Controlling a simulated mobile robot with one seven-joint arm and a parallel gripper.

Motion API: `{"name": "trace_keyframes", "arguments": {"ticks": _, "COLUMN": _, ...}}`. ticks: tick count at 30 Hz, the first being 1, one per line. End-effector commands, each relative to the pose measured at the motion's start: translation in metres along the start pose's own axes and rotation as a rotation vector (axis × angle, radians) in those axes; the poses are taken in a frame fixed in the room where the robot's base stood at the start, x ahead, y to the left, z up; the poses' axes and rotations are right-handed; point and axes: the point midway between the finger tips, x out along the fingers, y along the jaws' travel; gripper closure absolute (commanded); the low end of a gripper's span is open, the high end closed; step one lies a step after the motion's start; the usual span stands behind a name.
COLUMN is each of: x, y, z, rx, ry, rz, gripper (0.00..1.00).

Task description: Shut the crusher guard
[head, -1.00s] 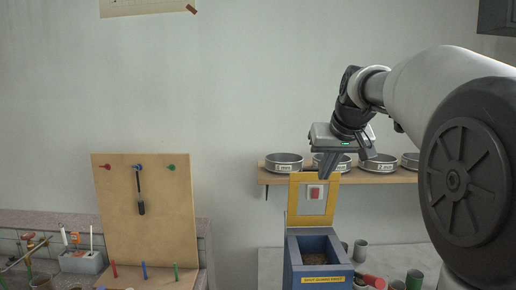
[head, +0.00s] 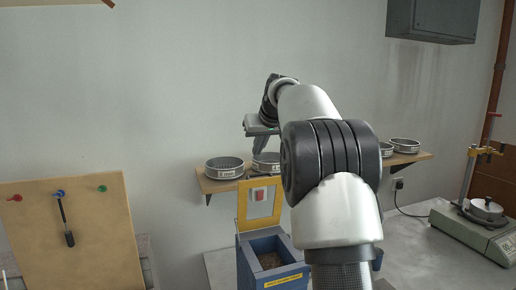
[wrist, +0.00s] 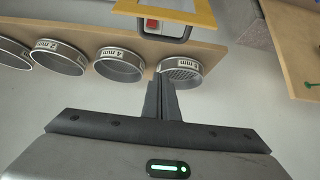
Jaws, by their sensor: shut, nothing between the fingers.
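The crusher is a blue box (head: 243,262) with an open top and grainy material inside. Its guard, a yellow frame (head: 242,208) with a clear pane and a red block, stands upright at the back of the box, so it is open. In the wrist view the guard (wrist: 202,14) shows at the top edge, beyond the fingertips. My gripper (head: 258,150) is above the guard in the head view, near the shelf. In the wrist view my gripper (wrist: 160,80) has its fingers together and empty. It is apart from the guard.
A wooden shelf (head: 218,184) with several round sieves runs along the wall behind the guard. A tool board (head: 75,235) stands at left. A scale (head: 470,235) with a pan is at right. A grey wall box (head: 432,18) hangs upper right.

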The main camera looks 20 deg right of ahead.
Motion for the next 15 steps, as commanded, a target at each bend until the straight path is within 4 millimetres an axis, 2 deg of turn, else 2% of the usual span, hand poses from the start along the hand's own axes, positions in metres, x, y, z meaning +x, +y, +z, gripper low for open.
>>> {"name": "trace_keyframes", "arguments": {"ticks": 3, "x": 0.026, "y": 0.0, "z": 0.0, "rx": 0.0, "ry": -0.004, "rz": -0.001, "gripper": 1.0}}
{"name": "trace_keyframes", "arguments": {"ticks": 11, "x": 0.071, "y": -0.001, "z": 0.0, "rx": -0.001, "ry": -0.003, "rz": -0.001, "gripper": 1.0}}
{"name": "trace_keyframes", "arguments": {"ticks": 15, "x": 0.064, "y": 0.0, "z": 0.015, "rx": 0.001, "ry": 0.001, "rz": 0.0, "gripper": 1.0}}
